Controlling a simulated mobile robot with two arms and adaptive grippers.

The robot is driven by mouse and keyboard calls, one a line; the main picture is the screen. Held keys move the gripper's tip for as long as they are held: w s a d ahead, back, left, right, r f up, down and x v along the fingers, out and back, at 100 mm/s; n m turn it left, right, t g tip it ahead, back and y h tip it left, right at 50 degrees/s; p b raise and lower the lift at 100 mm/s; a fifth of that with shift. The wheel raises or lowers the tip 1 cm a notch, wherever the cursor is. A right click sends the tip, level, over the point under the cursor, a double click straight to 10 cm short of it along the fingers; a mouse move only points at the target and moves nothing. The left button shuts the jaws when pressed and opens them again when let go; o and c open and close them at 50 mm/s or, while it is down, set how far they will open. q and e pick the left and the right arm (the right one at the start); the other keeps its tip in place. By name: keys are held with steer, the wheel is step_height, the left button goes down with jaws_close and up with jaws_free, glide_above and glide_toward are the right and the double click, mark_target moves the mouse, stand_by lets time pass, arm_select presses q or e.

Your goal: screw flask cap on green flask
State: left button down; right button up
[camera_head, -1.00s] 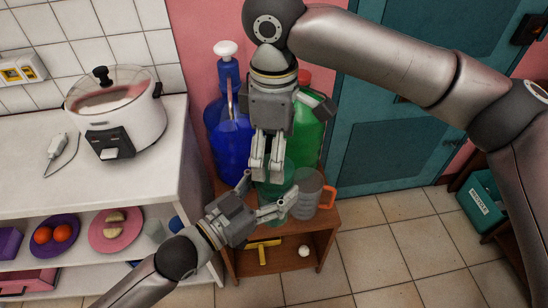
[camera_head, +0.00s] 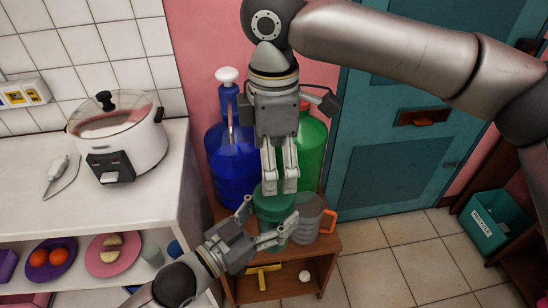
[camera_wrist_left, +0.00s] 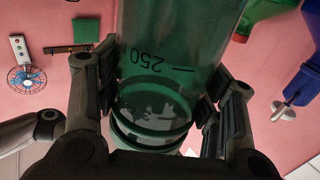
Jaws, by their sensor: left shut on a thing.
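The green flask (camera_head: 273,207) is a see-through green cylinder above the low wooden shelf in the head view. In the left wrist view the flask (camera_wrist_left: 172,45) shows close up, with an upside-down "250" mark and dark green rings (camera_wrist_left: 150,130) at one end. My left gripper (camera_head: 263,224) is shut on the flask, one finger on each side. My right gripper (camera_head: 280,188) points down at the flask's top end, its fingers apart with no held thing visible between them. I cannot tell the flask cap apart from the flask's top, which the right fingers partly cover.
A clear jug (camera_head: 306,222) with an orange handle stands close right of the flask. A blue pump bottle (camera_head: 230,165) and a large green bottle (camera_head: 311,145) stand behind. The wooden shelf (camera_head: 330,244) holds a yellow tool (camera_head: 262,278). A white counter (camera_head: 150,205) with a cooker (camera_head: 117,140) is left.

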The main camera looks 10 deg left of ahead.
steer(key=shift+f, duration=0.1)
steer(key=shift+f, duration=3.9)
steer(key=c, duration=1)
steer(key=o, duration=1.1)
steer(key=shift+o, duration=0.2)
step_height(320, 180, up, 12)
